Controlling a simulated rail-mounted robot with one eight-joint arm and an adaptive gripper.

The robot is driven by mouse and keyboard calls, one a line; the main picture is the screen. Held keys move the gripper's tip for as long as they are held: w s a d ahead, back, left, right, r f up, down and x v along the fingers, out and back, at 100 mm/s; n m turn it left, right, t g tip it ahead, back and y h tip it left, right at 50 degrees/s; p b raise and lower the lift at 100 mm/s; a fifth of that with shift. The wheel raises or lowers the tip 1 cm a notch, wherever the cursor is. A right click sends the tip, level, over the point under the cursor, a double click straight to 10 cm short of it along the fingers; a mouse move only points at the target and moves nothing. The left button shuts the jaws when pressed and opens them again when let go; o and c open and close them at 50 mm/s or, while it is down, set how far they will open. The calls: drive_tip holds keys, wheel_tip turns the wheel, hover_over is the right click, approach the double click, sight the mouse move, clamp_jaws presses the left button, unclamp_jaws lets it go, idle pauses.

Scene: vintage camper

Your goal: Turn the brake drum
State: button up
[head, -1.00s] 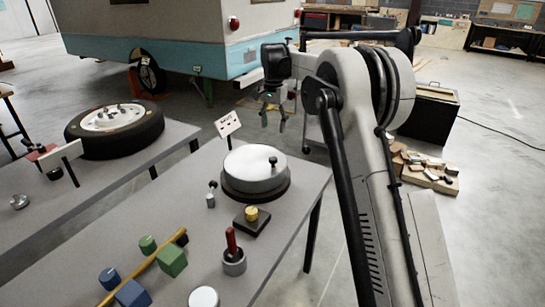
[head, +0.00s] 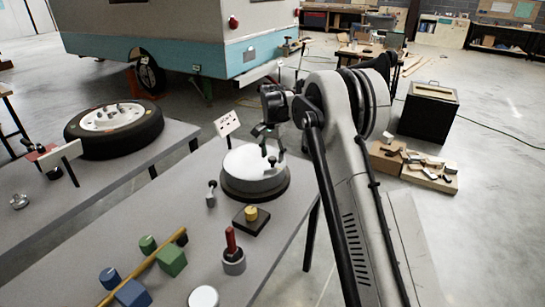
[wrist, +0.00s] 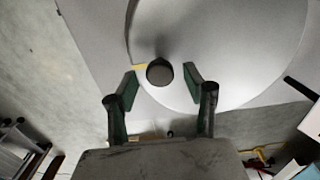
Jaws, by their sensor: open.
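The brake drum (head: 242,166) is a round grey-white disc on a dark base on the near table. A dark upright knob (head: 272,162) stands near its right rim. My gripper (head: 268,146) is over that side of the drum, pointing down. In the wrist view, the drum (wrist: 235,50) fills the upper right, and the knob (wrist: 160,72) sits between the two green-padded fingers of my open gripper (wrist: 161,75). A gap shows on each side of the knob. I cannot tell how far above the drum the fingertips are.
A small sign (head: 227,123) stands behind the drum. A metal peg (head: 211,194), a yellow knob on a black block (head: 251,215) and a red-handled cup (head: 233,255) are close in front. A tire (head: 115,128) lies on the left table.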

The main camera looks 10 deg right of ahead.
drive_tip(key=shift+f, duration=0.45)
clamp_jaws()
